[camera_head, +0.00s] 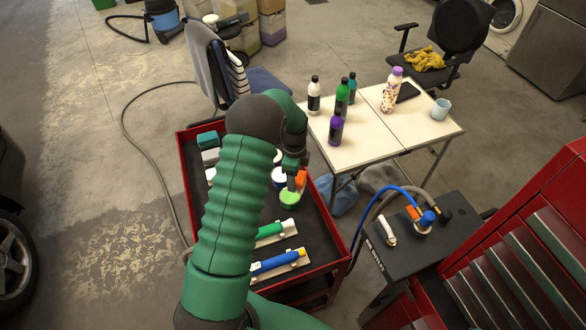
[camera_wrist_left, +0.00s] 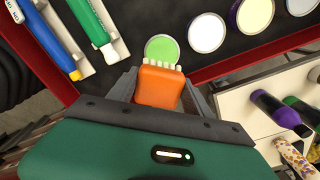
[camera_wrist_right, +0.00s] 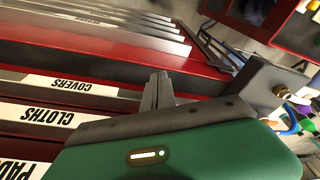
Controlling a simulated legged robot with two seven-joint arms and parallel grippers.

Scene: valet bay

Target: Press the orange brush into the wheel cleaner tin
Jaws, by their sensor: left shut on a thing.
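My left gripper (camera_wrist_left: 160,92) is shut on the orange brush (camera_wrist_left: 161,88). Its pale bristles point away from the gripper and overlap the near edge of the open green tin (camera_wrist_left: 162,46) in the left wrist view. I cannot tell whether they touch it. In the head view the brush (camera_head: 301,179) shows just above the green tin (camera_head: 289,198) on the red cart. A white tin (camera_wrist_left: 207,33), a yellow tin with a purple rim (camera_wrist_left: 254,14) and another pale tin (camera_wrist_left: 301,6) stand in a row beside it. No tin label is readable. My right gripper (camera_wrist_right: 158,90) is shut and empty by the drawers.
The red cart (camera_head: 340,262) also bears a green tool (camera_head: 270,230) and a blue-yellow tool (camera_head: 275,263) on pale holders. A table (camera_head: 350,150) with several bottles stands behind. A red drawer cabinet (camera_head: 520,250) and a hose stand (camera_head: 405,250) are at right.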

